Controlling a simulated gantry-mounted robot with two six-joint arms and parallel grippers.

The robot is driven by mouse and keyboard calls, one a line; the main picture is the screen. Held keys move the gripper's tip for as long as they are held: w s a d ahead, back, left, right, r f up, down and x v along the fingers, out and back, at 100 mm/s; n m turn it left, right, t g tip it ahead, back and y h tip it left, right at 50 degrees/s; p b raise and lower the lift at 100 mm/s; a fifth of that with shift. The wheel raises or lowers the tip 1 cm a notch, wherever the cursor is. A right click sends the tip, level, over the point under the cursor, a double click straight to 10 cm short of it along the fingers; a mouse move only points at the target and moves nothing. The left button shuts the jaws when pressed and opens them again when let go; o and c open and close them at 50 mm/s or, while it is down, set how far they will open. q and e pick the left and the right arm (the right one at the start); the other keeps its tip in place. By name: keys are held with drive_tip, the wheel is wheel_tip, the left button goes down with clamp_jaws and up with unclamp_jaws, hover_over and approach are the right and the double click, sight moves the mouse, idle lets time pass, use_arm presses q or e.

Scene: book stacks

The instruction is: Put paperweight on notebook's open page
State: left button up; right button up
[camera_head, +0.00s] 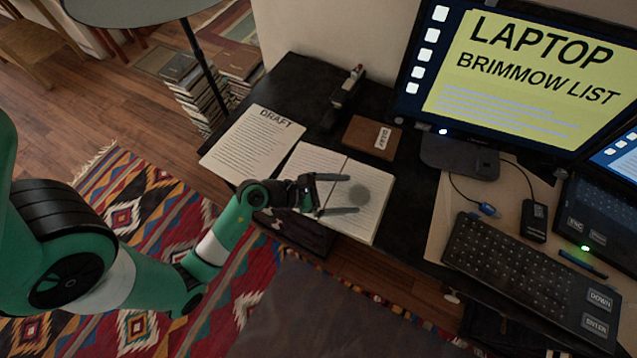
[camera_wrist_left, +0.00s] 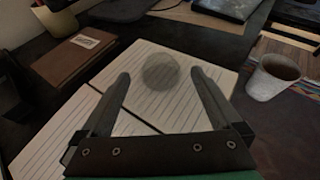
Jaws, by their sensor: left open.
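The notebook (camera_head: 368,221) lies open on the black desk, its lined pages facing up; it also shows in the wrist view (camera_wrist_left: 75,122). A round, grey, see-through paperweight (camera_head: 361,193) is on the notebook's right-hand page; it also shows in the wrist view (camera_wrist_left: 161,70). My left gripper (camera_head: 352,194) is open and reaches over the notebook from the left. In the wrist view its two fingertips (camera_wrist_left: 159,76) lie either side of the paperweight, with gaps visible between. My right gripper is not in view.
A draft sheet (camera_head: 250,144) lies left of the notebook, and a brown diary (camera_head: 373,136) lies behind it. A monitor (camera_head: 510,75) and keyboard (camera_head: 525,265) stand to the right. A white cup (camera_wrist_left: 272,77) stands at the right in the wrist view.

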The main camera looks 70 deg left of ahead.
use_arm(q)
drive_tip(key=p+v, duration=0.1)
drive_tip(key=v, duration=0.6)
drive_tip(key=shift+s+a+r+p, duration=0.1)
drive_tip(key=shift+s+r+p, duration=0.1)
drive_tip(key=shift+p, duration=0.2)
drive_tip(key=shift+s+r, duration=0.1)
drive_tip(key=shift+s, duration=0.3)
